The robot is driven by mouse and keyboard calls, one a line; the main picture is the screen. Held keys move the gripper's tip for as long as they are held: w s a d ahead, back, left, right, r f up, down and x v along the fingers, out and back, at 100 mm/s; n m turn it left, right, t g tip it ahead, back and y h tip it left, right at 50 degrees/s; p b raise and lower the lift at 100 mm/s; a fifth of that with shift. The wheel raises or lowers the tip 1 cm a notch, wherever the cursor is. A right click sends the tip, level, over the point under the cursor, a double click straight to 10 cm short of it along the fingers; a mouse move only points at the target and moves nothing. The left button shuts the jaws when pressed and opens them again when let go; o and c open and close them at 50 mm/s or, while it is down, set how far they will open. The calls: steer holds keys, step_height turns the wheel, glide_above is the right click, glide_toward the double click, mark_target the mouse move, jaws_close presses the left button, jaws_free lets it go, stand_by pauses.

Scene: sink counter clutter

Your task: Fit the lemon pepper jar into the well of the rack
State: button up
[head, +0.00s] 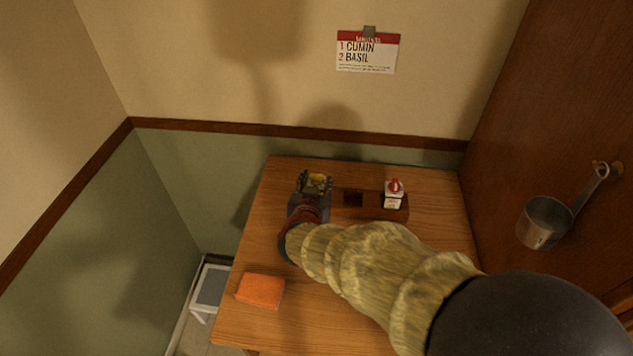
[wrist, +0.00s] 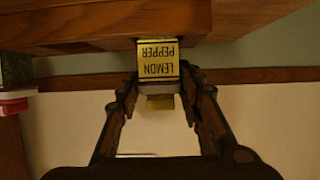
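The lemon pepper jar (wrist: 158,60) has a yellow label and stands between my fingertips in the wrist view, where the picture is upside down. My gripper (wrist: 160,82) is closed on it near its cap end. In the head view my gripper (head: 314,186) is at the left end of the wooden rack (head: 375,212), with a bit of the yellow jar (head: 318,179) showing. The rack has an open dark well right of my gripper. In the wrist view the jar's base meets the rack (wrist: 95,30); I cannot tell whether it is inside a well.
A red-capped jar (head: 394,190) stands in the rack's right part. An orange block (head: 260,290) lies at the table's front left. A metal pot (head: 545,222) hangs on the right wall. A card (head: 367,52) reading cumin, basil is on the back wall. The table's back right is clear.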

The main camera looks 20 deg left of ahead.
steer(key=o, duration=0.4)
steer(key=shift+r, duration=0.25)
steer(key=p+v, duration=0.4)
steer(key=v, duration=0.8)
steer(key=shift+f, duration=0.15)
